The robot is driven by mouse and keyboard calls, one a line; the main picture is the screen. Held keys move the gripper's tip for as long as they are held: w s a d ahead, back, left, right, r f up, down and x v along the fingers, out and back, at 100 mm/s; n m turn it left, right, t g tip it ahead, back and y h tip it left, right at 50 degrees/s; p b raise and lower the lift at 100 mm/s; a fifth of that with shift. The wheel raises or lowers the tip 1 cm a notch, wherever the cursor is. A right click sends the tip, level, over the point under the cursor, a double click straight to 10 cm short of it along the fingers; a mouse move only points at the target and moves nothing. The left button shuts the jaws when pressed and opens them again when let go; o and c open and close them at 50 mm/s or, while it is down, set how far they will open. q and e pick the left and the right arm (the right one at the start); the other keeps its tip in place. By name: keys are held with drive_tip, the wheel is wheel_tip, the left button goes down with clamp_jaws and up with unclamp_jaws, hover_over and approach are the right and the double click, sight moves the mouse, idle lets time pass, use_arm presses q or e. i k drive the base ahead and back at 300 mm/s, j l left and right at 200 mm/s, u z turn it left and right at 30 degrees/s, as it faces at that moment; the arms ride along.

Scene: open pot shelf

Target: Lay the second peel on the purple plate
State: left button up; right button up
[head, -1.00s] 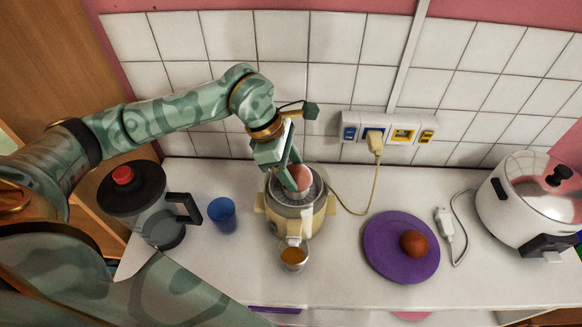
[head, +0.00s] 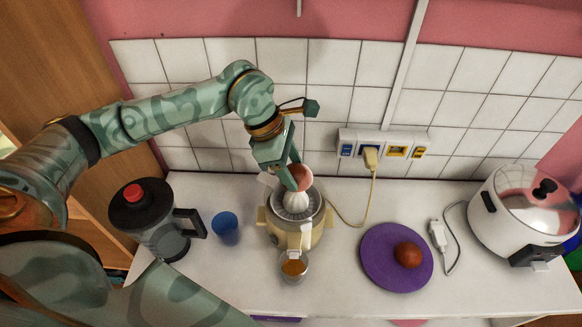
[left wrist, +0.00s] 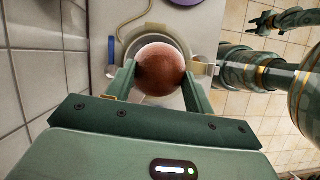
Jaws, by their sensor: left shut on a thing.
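My left gripper (head: 296,180) is shut on the second peel (head: 303,175), a reddish-brown half shell. It holds the peel just above the white ribbed cone of the juicer (head: 272,222). The left wrist view shows the peel (left wrist: 161,69) as a round brown dome between the two fingers. The purple plate (head: 378,273) lies to the right of the juicer, with another reddish-brown peel (head: 408,255) on its right part. The left of the plate is bare. My right gripper (left wrist: 264,21) shows small in the left wrist view, fingers apart, away from the counter.
A small cup (head: 293,267) with orange-brown juice stands under the juicer's spout. A blue cup (head: 225,228) and a black-lidded jug (head: 150,215) stand to the left. A cord runs from the juicer to the wall sockets (head: 384,144). A white cooker (head: 522,215) stands at the right.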

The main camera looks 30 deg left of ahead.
sight(372, 245)
drive_tip(key=k+l, duration=0.1)
drive_tip(key=l, duration=0.3)
drive_tip(key=k+l+z, duration=0.1)
drive_tip(key=l, duration=0.3)
drive_tip(key=k+l, duration=0.1)
drive_tip(key=l, duration=0.35)
drive_tip(key=k+l+z, duration=0.1)
drive_tip(key=l, duration=0.3)
